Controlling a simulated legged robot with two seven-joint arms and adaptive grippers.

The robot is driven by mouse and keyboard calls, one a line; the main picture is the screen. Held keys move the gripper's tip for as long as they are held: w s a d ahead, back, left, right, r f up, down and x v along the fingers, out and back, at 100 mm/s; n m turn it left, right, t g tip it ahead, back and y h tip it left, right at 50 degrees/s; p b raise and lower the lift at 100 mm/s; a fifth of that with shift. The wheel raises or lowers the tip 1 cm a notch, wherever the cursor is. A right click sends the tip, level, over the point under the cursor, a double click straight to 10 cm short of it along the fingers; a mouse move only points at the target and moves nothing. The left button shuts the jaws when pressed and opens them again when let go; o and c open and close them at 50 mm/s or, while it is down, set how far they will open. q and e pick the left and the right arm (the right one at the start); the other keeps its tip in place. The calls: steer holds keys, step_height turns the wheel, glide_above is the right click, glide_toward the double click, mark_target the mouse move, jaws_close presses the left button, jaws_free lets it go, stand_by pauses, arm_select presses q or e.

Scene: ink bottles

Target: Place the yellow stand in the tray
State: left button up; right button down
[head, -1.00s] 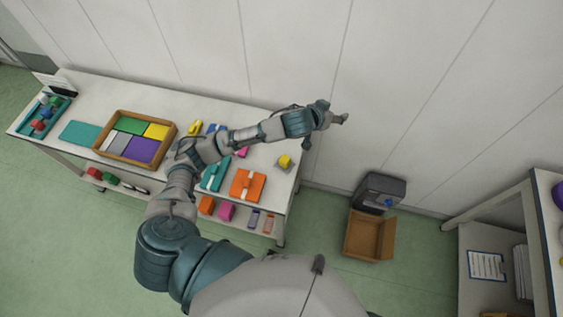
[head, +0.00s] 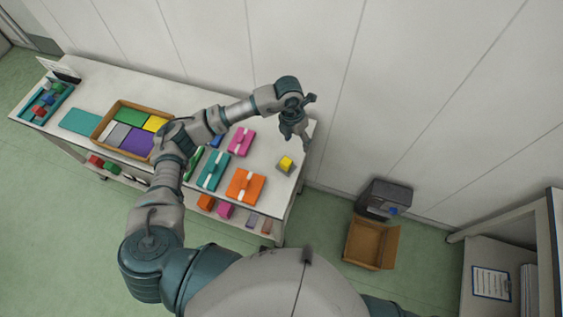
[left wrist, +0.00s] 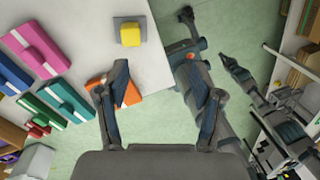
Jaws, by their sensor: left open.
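A small yellow block (head: 286,162) sits on a grey square pad near the right end of the white table; it also shows in the left wrist view (left wrist: 130,34). I cannot tell whether it is the yellow stand; another yellow piece in the row of coloured pieces is now hidden behind my left arm. The wooden tray (head: 101,127) with green, yellow, grey and purple areas is on the left half, partly behind my arm. My left gripper (head: 299,134) is open and empty, above the table's back right corner. It also shows in the left wrist view (left wrist: 168,98), fingers apart.
Pink (head: 241,141), teal (head: 213,171) and orange (head: 245,185) pieces lie left of the yellow block. A teal mat (head: 80,122) and a teal rack (head: 46,101) are at far left. A wall is close behind the table; an open brown box (head: 371,243) stands right.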

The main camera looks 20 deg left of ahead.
mark_target(286, 161)
arm_select(q)
steer(key=shift+y, duration=0.9)
steer(key=a+f, duration=0.1)
steer(key=f, duration=0.3)
steer(key=a+f+p, duration=0.1)
steer(key=f, duration=0.3)
steer(key=a+f, duration=0.1)
steer(key=f, duration=0.3)
steer(key=shift+w+a, duration=0.15)
steer(key=shift+w, duration=0.1)
steer(key=f, duration=0.1)
steer(key=f+p, duration=0.1)
steer(key=f, duration=0.2)
steer(key=shift+s+f, duration=0.3)
steer(key=shift+s, duration=0.05)
steer(key=shift+f, duration=0.5)
steer(key=shift+c, duration=0.3)
jaws_close()
